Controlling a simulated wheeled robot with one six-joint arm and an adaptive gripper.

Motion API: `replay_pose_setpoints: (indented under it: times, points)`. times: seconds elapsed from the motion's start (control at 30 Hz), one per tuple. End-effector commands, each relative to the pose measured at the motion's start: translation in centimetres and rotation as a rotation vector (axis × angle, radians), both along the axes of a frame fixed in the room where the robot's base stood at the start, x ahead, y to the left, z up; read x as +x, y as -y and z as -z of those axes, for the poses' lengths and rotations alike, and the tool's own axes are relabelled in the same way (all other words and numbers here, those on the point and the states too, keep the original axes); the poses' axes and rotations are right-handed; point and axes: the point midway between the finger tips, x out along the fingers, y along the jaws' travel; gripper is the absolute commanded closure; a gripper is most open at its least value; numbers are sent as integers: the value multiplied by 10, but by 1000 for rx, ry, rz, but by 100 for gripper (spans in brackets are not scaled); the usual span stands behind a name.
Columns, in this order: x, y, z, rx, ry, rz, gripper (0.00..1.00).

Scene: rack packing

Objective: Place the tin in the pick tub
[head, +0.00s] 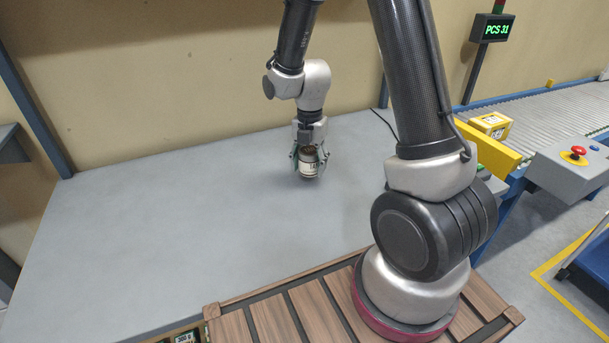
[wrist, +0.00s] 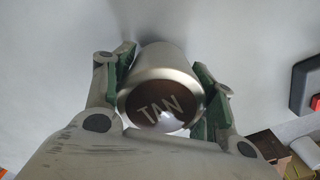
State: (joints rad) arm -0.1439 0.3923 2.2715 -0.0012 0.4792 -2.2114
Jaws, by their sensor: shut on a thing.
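In the wrist view the tin (wrist: 163,108) shows a silver body and a brown round end marked "TAN". My gripper (head: 309,158) is shut on it, with green-padded fingers on both sides; the gripper also shows in the wrist view (wrist: 162,92). The tin is upright over the grey table, toward its back. I cannot tell whether it touches the surface. I cannot make out a pick tub in either view.
The grey table (head: 190,215) is bare around the tin. A slatted wooden deck (head: 285,318) lies along the front under my arm's base. At the right are a roller conveyor (head: 550,108) with a yellow box (head: 490,124) and a control box with a red button (head: 579,151).

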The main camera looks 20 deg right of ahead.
Motion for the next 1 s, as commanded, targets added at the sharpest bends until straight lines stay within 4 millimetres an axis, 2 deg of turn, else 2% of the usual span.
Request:
replay_pose_setpoints:
  times: [0.3,0.67,0.7,0.8,1.0]
  points:
    - [-1,0,38,0,-3,0,71]
    - [0,0,42,1,1,0,71]
    - [0,0,43,1,1,0,41]
    - [0,0,42,0,1,0,23]
    - [0,0,42,0,1,0,23]
